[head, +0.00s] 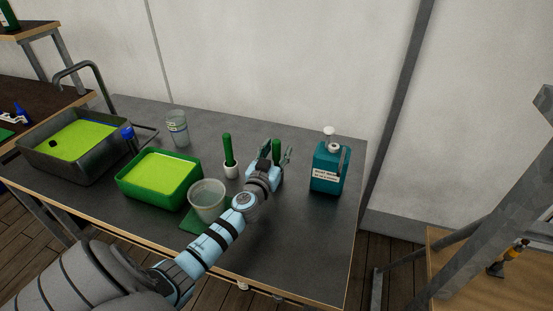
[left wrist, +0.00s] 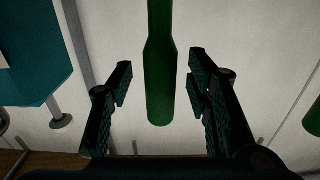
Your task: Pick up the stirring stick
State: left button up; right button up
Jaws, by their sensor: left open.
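Two upright green sticks stand on the dark table. One green stick (head: 227,148) is in a small white holder (head: 231,171). The other green stick (head: 276,147) shows at my left gripper (head: 278,156), its lower part hidden by the gripper. In the left wrist view this stick (left wrist: 160,85) lies between the two open fingers of my left gripper (left wrist: 158,85), with a visible gap on each side. The second stick also shows at that view's right edge (left wrist: 313,112). Both look alike, so I cannot tell which is the stirring stick. My right gripper is out of view.
A teal pump bottle (head: 327,172) stands right of the gripper. A translucent cup (head: 207,203) on a green mat and a green tub (head: 150,201) of yellow-green liquid are to the left. A clear jar (head: 177,125) stands behind. A sink (head: 42,165) is far left.

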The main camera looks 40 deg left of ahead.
pick_arm(q)
grip_shut()
